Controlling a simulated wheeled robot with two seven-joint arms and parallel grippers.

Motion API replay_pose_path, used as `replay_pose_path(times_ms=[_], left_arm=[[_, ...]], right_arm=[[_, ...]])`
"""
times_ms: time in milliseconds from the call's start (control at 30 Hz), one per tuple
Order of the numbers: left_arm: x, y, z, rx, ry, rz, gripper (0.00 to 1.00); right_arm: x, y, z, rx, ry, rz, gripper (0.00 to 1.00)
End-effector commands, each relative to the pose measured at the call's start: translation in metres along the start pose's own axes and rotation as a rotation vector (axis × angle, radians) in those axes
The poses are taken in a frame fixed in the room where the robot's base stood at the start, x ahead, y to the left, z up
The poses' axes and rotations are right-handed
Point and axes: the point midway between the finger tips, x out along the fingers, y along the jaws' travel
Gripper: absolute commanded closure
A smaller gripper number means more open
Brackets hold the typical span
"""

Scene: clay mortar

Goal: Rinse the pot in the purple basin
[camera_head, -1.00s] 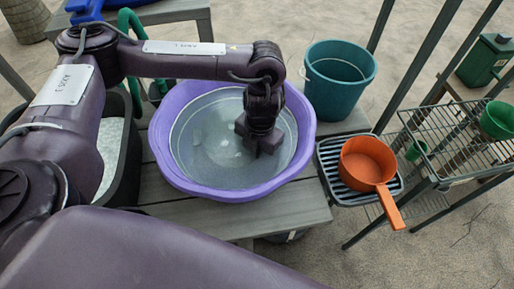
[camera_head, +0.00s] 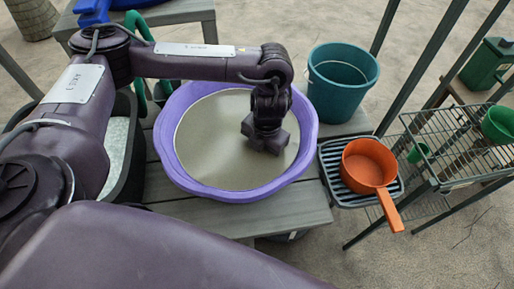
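The purple basin (camera_head: 308,165) stands on a grey slatted bench. A flat, opaque grey-beige surface fills its inside, and nothing beneath that surface shows. My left gripper (camera_head: 268,144) points down over the right half of the basin, at or just above this surface. Its fingertips are too dark and small to tell open from shut, and I see no object in it. An orange pot (camera_head: 366,163) with a long handle sits upright on a dark ribbed rack (camera_head: 335,186) right of the basin, apart from my gripper. My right gripper is out of view.
A teal bucket (camera_head: 340,98) stands behind and right of the basin. A dark tub (camera_head: 128,170) with pale contents is at the left. A wire shelf (camera_head: 455,160) with green cups stands at the right. Metal posts rise beside the rack.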

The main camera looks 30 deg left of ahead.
Motion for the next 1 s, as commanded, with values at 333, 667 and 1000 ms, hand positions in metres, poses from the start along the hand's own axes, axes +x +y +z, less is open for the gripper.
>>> replay_pose_path(times_ms=[333, 667, 1000], left_arm=[[-0.001, 0.004, -0.003, -0.002, 0.001, 0.000, 1.00], [0.000, 0.015, -0.012, 0.000, -0.001, 0.001, 1.00], [-0.001, -0.004, 0.003, 0.001, -0.001, 0.000, 1.00]], right_arm=[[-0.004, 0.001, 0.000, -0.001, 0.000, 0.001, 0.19], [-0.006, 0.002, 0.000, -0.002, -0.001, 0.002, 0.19], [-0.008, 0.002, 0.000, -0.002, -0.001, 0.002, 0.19]])
